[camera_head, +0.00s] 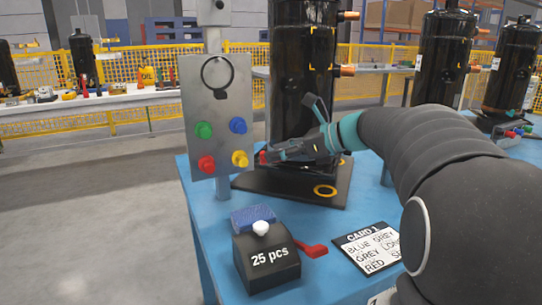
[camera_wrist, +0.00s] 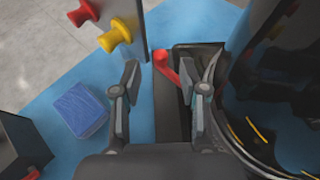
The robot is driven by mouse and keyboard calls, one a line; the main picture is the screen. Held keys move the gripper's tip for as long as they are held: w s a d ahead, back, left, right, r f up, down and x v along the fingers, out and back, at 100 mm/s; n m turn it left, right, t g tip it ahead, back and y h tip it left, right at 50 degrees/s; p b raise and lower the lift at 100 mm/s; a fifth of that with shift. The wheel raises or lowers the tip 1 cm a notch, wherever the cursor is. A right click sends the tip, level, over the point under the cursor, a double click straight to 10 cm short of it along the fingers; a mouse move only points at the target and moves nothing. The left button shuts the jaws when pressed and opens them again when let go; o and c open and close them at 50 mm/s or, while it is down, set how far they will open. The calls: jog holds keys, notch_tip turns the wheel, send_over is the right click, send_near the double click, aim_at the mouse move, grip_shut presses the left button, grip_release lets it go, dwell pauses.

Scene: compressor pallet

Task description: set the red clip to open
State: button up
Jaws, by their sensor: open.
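A small red clip (camera_wrist: 166,66) stands out from a dark base in the wrist view, seen just beyond and between my fingertips. Its red end (camera_head: 262,157) shows at the foot of the black compressor (camera_head: 300,90) in the head view. My gripper (camera_wrist: 160,82) is open, with one finger on each side of the line toward the clip and nothing held. In the head view my gripper (camera_head: 282,153) reaches in from the right, low in front of the compressor, and partly hides the clip's base. I cannot tell whether a finger touches the clip.
A grey panel (camera_head: 221,105) with coloured knobs stands close to the left of my gripper. A black "25 pcs" box (camera_head: 268,262) with a red lever (camera_head: 313,249), a blue block (camera_wrist: 80,110) and a written card (camera_head: 372,247) are on the blue table (camera_head: 205,235).

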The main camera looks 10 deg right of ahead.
jog(key=shift+x, duration=1.2)
grip_shut()
